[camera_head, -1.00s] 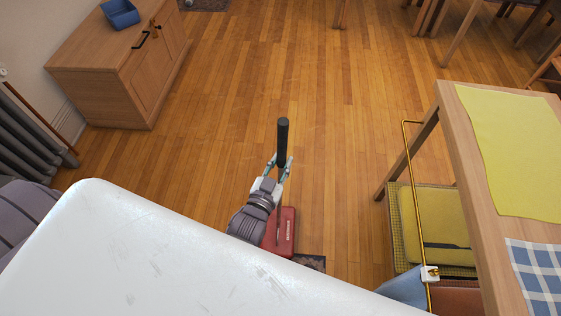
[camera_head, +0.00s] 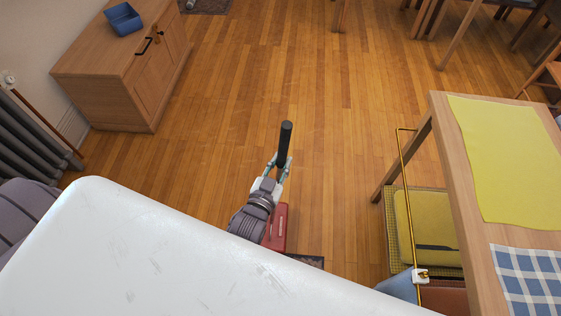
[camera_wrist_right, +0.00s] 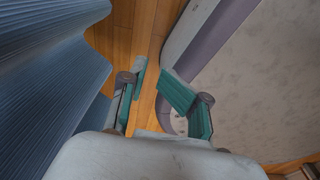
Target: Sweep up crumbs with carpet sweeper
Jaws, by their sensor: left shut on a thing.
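The carpet sweeper has a red head (camera_head: 277,228) on the wooden floor and a black upright handle (camera_head: 285,140). My left gripper (camera_head: 280,164) is shut on the handle, below its top end. The gripper and its wrist hide part of the sweeper. My right gripper (camera_wrist_right: 158,86) shows in the right wrist view, its green-padded fingers apart with nothing between them. I make out no crumbs on the floor. A dark patterned mat (camera_head: 308,261) shows only as a strip right of the sweeper head, the rest hidden by my white body.
A wooden table (camera_head: 455,180) with a yellow cloth (camera_head: 510,160) and a yellow-cushioned chair (camera_head: 425,225) are at right. The floor (camera_head: 270,70) ahead is clear.

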